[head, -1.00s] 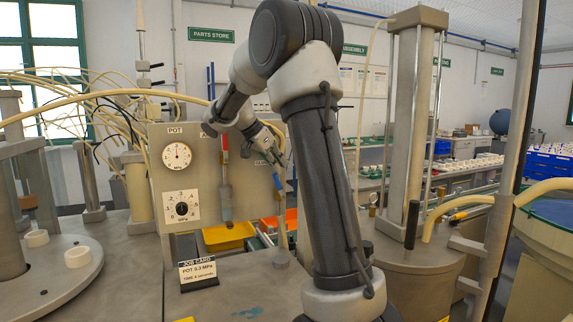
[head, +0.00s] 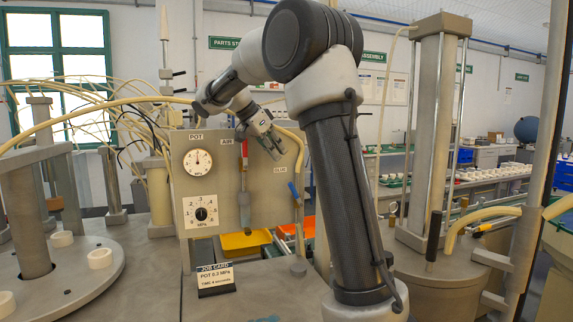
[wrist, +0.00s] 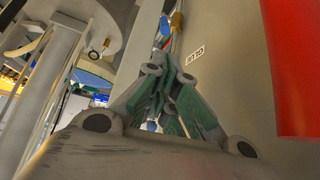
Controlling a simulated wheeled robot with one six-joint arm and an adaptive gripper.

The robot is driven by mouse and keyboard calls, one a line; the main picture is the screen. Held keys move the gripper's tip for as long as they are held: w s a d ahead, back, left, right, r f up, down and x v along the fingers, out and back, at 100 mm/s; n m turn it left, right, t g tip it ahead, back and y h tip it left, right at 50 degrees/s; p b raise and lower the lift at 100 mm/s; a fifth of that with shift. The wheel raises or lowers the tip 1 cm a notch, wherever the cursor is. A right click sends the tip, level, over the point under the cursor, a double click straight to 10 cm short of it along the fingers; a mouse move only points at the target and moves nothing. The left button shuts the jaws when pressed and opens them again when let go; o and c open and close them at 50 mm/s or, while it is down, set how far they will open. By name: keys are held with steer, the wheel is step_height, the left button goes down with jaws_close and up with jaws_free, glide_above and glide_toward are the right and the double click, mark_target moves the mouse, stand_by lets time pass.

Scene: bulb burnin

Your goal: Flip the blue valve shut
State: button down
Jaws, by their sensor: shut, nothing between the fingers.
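The blue valve handle (head: 294,193) is at the right edge of the grey panel, below the GLUE label (head: 279,168). It points steeply downward, its lower end slightly to the right. It also shows in the wrist view as a blue piece (wrist: 165,27) near the label. My gripper (head: 276,153) is shut and empty in front of the panel, above and left of the blue handle and apart from it. In the wrist view, the green-padded fingers (wrist: 168,100) are together.
A red handle (head: 244,154) is by the AIR label; red fills the right of the wrist view (wrist: 290,60). The panel (head: 232,180) carries a POT gauge (head: 198,162) and a dial (head: 201,211). A job card (head: 215,280) stands in front. A hose (head: 299,150) runs beside the valve.

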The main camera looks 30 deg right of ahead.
steer(key=v, duration=0.2)
steer(key=shift+a+r, duration=0.15)
steer(key=shift+r, duration=0.05)
